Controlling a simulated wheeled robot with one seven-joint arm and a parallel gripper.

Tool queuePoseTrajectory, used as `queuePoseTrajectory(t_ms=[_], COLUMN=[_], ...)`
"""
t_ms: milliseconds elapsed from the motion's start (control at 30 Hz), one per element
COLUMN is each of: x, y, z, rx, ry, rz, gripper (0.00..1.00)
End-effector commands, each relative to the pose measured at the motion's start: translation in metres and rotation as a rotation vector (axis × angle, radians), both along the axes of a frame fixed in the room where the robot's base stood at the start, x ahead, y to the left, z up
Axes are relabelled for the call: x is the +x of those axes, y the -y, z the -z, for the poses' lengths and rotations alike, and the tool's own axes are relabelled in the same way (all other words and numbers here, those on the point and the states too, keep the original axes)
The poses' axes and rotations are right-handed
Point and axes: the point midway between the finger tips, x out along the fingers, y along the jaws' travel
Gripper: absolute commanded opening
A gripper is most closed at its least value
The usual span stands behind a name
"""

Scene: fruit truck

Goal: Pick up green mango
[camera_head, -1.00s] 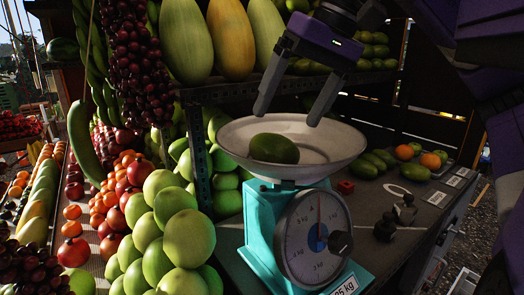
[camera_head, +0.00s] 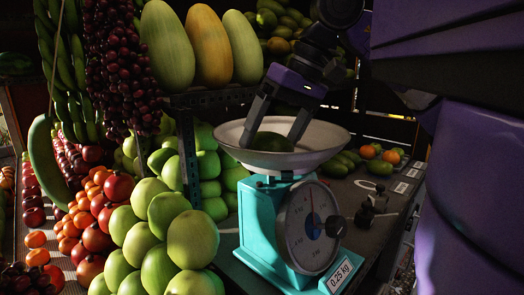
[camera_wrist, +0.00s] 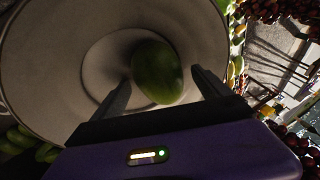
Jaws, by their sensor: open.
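A green mango (camera_head: 270,141) lies in the round white pan (camera_head: 325,146) of a teal weighing scale (camera_head: 262,222). My gripper (camera_head: 272,137) points down into the pan with its fingers spread to either side of the mango. In the wrist view, the mango (camera_wrist: 157,72) sits between and slightly beyond the two open fingertips of my gripper (camera_wrist: 160,76). I cannot tell whether either finger touches it. The near pan rim hides the mango's lower part in the head view.
Green round fruit (camera_head: 160,235) is piled left of the scale. A shelf with large yellow and green melons (camera_head: 212,48) stands behind. More mangoes (camera_head: 380,169) lie on the counter at right, near small black weights (camera_head: 366,212).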

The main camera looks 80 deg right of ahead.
Motion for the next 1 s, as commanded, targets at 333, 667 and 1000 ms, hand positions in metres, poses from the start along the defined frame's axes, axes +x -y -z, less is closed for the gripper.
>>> queuePoseTrajectory(t_ms=[333, 667, 1000], x=[0.001, 0.001, 0.002], y=[0.000, 0.000, -0.001], z=[-0.001, -0.011, -0.074], rx=[0.000, 0.000, -0.001], ry=[0.001, 0.003, 0.003], rz=[0.000, -0.001, -0.002], gripper=[0.39, 0.39, 0.39])
